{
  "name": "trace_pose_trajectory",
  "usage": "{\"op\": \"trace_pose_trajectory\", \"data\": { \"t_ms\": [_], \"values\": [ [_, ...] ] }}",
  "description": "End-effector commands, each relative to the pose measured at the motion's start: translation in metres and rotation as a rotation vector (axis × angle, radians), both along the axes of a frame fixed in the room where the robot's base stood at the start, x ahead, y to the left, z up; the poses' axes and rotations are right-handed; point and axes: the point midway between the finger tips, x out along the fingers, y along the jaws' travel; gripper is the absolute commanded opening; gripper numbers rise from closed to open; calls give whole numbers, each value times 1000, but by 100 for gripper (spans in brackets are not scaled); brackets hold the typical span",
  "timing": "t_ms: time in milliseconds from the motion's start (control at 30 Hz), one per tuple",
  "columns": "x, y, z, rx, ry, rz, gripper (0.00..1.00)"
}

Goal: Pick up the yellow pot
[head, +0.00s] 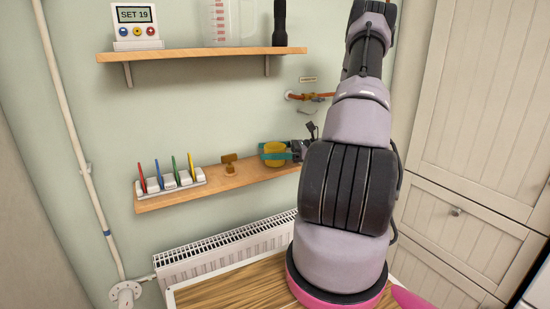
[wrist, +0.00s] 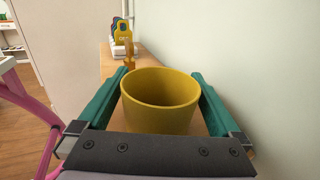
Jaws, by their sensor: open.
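The yellow pot (head: 275,149) stands upright at the right part of the lower wall shelf in the head view. In the wrist view the yellow pot (wrist: 160,103) fills the middle, its round open rim facing up. My gripper (head: 266,151) reaches in from the right at the pot's height. Its two green fingers (wrist: 161,82) are open, one on each side of the pot. A small gap shows beside the left finger; I cannot tell whether the right finger touches the pot. The pot's lower part is hidden by the gripper's dark palm.
The lower shelf (head: 220,188) also holds a small brown object (head: 229,164) and a white rack (head: 172,186) with several coloured pieces. An upper shelf (head: 200,53) is above. A radiator (head: 225,248) is below. The wall (wrist: 270,70) runs close to the right finger.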

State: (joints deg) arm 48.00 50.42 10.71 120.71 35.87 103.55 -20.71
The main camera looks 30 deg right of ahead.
Motion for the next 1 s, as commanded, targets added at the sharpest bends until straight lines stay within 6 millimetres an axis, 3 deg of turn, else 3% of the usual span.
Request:
{"op": "trace_pose_trajectory", "data": {
  "t_ms": [333, 500, 533, 833, 1000],
  "values": [
    [3, 9, 0, -1, 0, -1, 100],
    [3, 9, 0, -1, 0, -1, 35],
    [3, 9, 0, -1, 0, -1, 28],
    [2, 8, 2, -1, -1, -1, 28],
    [-1, 8, 13, -2, -2, -1, 28]
  ]
}}
